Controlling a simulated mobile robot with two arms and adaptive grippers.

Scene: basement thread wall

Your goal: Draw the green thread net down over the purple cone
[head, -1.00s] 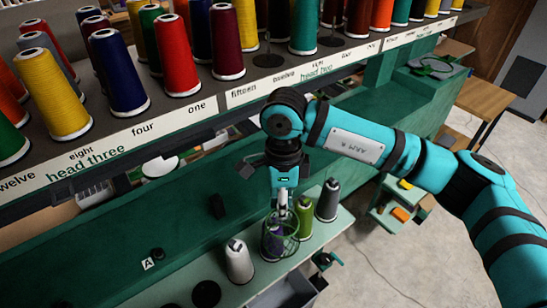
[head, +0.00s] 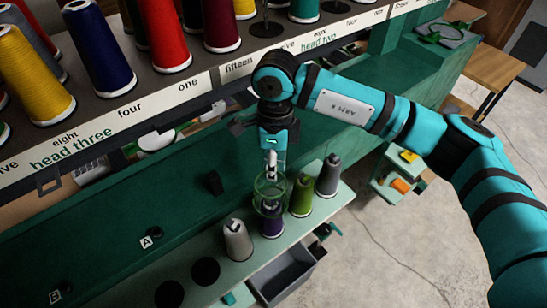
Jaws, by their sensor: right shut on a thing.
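The purple cone (head: 271,229) stands upright on the pale green shelf, between a white cone and an olive green cone. The green thread net (head: 259,196) is an open, see-through tube with round rims. It hangs upright below my right gripper (head: 271,164), which is shut on it near its top. The net's lower part overlaps the cone's top in the picture, and the cone's lower body shows below it. I cannot tell whether the net is around the cone's tip or just above or in front of it. My left gripper is not in view.
The white cone (head: 237,240), olive cone (head: 301,196) and grey cone (head: 328,176) stand close by on the shelf (head: 313,221). Dark round spots (head: 205,271) lie left of them. A green beam (head: 190,200) runs behind, below the upper rack of coloured cones. A grey bin (head: 284,274) hangs in front.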

